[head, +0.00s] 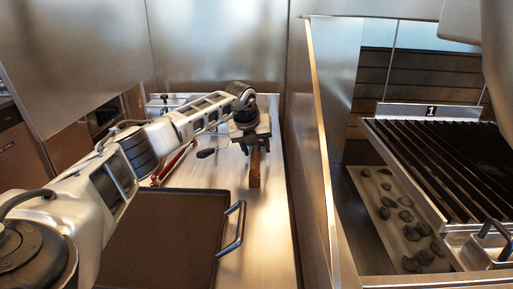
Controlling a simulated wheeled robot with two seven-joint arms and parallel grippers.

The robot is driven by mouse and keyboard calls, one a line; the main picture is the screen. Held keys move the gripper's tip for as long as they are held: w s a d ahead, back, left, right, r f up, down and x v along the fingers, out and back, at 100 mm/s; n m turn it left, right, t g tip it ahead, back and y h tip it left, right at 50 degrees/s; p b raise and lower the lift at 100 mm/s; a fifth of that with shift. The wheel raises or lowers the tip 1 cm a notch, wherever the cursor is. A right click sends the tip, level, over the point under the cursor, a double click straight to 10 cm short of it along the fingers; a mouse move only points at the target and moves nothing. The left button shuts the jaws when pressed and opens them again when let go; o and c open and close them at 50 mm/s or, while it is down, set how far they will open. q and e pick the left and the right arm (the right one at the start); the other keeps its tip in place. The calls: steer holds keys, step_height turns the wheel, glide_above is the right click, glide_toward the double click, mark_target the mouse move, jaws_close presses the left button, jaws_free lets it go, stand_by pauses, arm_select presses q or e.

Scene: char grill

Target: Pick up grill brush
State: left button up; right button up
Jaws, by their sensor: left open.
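The brown wooden piece (254,170), which looks like the grill brush, lies on the steel counter behind and right of the dark tray. My left gripper (251,139) is open above its far end, with the fingers pointing down. The gripper covers that far end, so I cannot tell whether the fingers touch it or stand around it. My right gripper is not in view.
A dark tray (160,240) with a metal handle (233,230) lies in front. A red-handled tool (175,163) lies partly behind my left arm. A steel partition (318,150) separates the counter from the grill grate (435,160) and coals (405,215).

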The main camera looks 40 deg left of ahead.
arm_select(q)
steer(key=shift+w+f, duration=0.1)
steer(key=shift+f, duration=0.1)
jaws_close()
steer(key=shift+r, duration=0.2)
steer(key=shift+r, duration=0.25)
step_height(320, 180, up, 2)
steer(key=shift+r+b, duration=0.15)
steer(key=shift+b, duration=0.2)
steer(key=s+d+r+b, duration=0.2)
steer(key=s+d+r, duration=0.4)
steer(key=s+r, duration=0.4)
steer(key=shift+s+b, duration=0.3)
steer(key=shift+s, duration=1)
